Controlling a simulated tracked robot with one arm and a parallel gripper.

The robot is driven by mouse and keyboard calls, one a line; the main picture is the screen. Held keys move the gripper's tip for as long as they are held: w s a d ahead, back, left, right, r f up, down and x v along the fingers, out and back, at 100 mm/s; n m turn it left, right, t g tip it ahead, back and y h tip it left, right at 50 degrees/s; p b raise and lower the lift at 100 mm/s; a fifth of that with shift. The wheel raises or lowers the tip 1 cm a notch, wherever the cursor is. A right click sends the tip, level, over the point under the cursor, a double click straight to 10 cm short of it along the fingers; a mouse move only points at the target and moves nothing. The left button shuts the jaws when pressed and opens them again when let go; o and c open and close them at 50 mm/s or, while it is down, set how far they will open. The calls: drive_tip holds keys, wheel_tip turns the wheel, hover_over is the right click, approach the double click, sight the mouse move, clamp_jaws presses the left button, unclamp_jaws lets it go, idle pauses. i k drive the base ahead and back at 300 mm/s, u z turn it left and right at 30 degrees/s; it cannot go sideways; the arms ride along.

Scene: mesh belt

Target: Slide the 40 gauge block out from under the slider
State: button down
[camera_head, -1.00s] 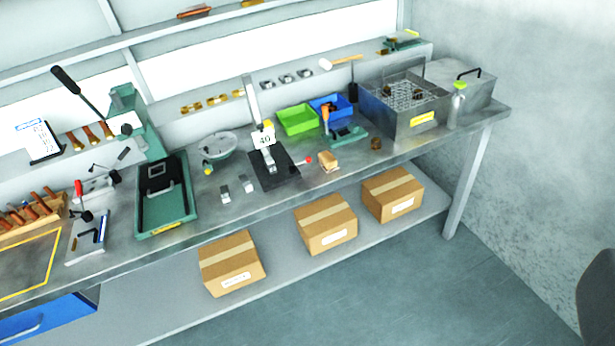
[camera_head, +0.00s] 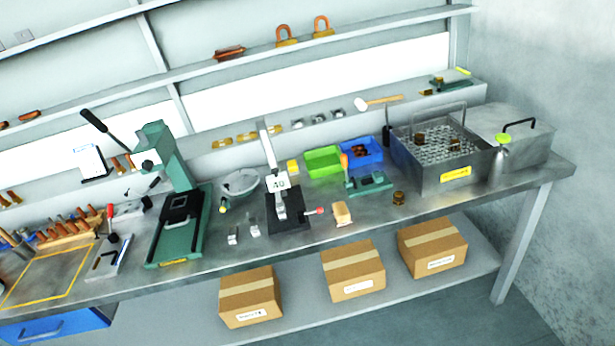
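A height-gauge-like stand with a black base (camera_head: 288,221) and a tall light metal column (camera_head: 268,148) stands near the middle of the bench. A white card marked 40 (camera_head: 278,183) shows on its front. A small metal piece (camera_head: 281,207) sits below the card on the base; I cannot tell the block from the slider at this size. A small red-tipped handle (camera_head: 319,211) sticks out to the right of the base. Two small metal blocks (camera_head: 244,232) stand on the bench left of the base. My gripper is not in view.
A green press (camera_head: 178,225) and a round dish scale (camera_head: 240,183) stand to the left. Green (camera_head: 323,162) and blue bins (camera_head: 362,151), a small green vise (camera_head: 370,184), a tan block (camera_head: 341,213) and a metal mesh tank (camera_head: 440,170) are to the right. Cardboard boxes (camera_head: 353,271) sit on the lower shelf.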

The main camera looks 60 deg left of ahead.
sight(282, 210)
drive_tip(key=u, duration=0.4)
drive_tip(key=i, duration=1.1)
drive_tip(key=u, duration=0.75)
